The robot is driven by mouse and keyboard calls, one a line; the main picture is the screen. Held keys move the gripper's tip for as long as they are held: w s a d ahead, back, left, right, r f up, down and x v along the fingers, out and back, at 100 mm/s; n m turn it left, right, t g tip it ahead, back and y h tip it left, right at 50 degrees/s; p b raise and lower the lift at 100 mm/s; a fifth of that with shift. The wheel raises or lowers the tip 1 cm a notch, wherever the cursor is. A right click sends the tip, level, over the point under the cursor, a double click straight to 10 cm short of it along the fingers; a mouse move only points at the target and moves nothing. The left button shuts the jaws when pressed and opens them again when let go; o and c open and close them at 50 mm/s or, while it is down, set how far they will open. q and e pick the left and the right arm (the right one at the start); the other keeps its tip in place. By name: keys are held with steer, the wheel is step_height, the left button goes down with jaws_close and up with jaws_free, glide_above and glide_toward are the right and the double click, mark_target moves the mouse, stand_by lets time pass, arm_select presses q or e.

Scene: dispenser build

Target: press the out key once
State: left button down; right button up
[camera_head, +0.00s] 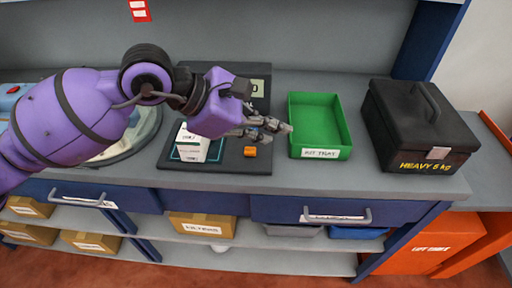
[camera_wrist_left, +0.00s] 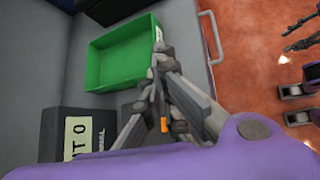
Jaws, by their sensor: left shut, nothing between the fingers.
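The dispenser is a dark unit with a flat base (camera_head: 222,165) and a raised display (camera_head: 258,88) at the back that shows a 0. The display also shows at the lower left of the left wrist view (camera_wrist_left: 78,138). A small orange piece (camera_head: 250,152) sits on the base's right side; I cannot read any key label. My left gripper (camera_head: 284,127) is shut and empty, above the gap between the base and the green tray, right of the orange piece. In the left wrist view its fingertips (camera_wrist_left: 160,50) meet over the tray's edge. My arm hides part of the dispenser.
White boxes (camera_head: 191,144) stand on the base. The green tray (camera_head: 320,153) is empty, right of my gripper. A black heavy box (camera_head: 415,130) stands farther right. A round pale dish (camera_head: 148,130) is partly behind my arm. The counter's front strip is clear.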

arm_select(q)
steer(key=w+a+r, duration=0.1)
steer(key=w+t+y, duration=0.1)
steer(key=w+a+r+m+t+y, duration=0.1)
steer(key=w, duration=0.1)
steer(key=shift+a+r, duration=0.3)
steer(key=shift+a, duration=0.05)
steer(key=b, duration=0.5)
glide_above(250, 151)
steer(key=d, duration=0.1)
steer(key=f, duration=0.5)
steer(key=s+f, duration=0.1)
steer(key=f, duration=0.2)
steer(key=shift+d+f, duration=0.15)
steer(key=shift+d, duration=0.05)
steer(key=shift+f, duration=0.25)
steer(key=shift+w, duration=0.1)
steer(key=shift+f, duration=0.1)
